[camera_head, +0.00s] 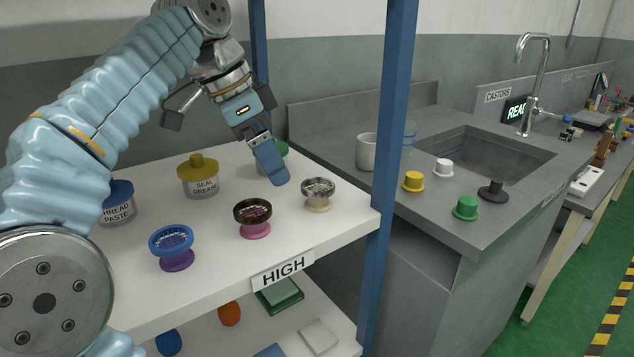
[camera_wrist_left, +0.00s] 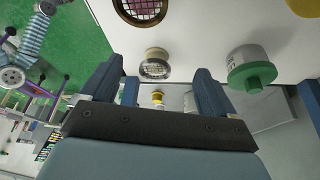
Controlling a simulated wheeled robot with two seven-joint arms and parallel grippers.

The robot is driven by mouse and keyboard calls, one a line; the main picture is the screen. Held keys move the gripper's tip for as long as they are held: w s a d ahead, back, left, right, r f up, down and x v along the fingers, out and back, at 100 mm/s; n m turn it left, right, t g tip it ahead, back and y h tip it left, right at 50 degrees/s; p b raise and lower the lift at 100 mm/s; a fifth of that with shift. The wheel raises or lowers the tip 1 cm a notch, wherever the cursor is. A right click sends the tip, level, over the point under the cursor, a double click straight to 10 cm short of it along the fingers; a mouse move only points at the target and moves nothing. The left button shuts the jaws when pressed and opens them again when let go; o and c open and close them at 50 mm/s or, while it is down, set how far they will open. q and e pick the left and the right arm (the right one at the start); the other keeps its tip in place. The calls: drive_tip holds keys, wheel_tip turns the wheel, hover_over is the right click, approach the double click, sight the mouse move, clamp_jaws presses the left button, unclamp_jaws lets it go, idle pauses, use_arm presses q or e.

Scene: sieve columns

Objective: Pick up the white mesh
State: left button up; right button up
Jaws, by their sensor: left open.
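A sieve with a silver rim, pale mesh and cream base (camera_head: 318,193) stands upright near the right front of the white upper shelf. It also shows in the left wrist view (camera_wrist_left: 155,68), beyond and between the fingertips. My left gripper (camera_head: 269,165) is above the shelf, left of and higher than this sieve, tilted down to the right. It is open and empty, and in the left wrist view its two fingers (camera_wrist_left: 157,78) stand apart. It touches no sieve that I can see. My right gripper is not in view.
A dark-rimmed sieve on pink (camera_head: 253,217) and a blue sieve on purple (camera_head: 173,247) stand to the left. A yellow-lidded can (camera_head: 199,177) and a green-lidded can (camera_wrist_left: 250,70) are behind. A blue post (camera_head: 387,150) rises at the shelf's right edge.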

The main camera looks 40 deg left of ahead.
sight(319, 184)
use_arm(q)
drive_tip(key=w+d+f, duration=0.1)
drive_tip(key=w, duration=0.1)
drive_tip(key=w+d+f, duration=0.1)
drive_tip(key=w+f, duration=0.1)
drive_tip(key=w+d+f, duration=0.1)
drive_tip(key=w, duration=0.1)
drive_tip(key=shift+w+d+f+p, duration=0.1)
drive_tip(key=shift+d+f+p, duration=0.25)
drive_tip(key=shift+d, duration=0.05)
drive_tip(key=c, duration=1.1)
drive_tip(key=shift+r, duration=0.1)
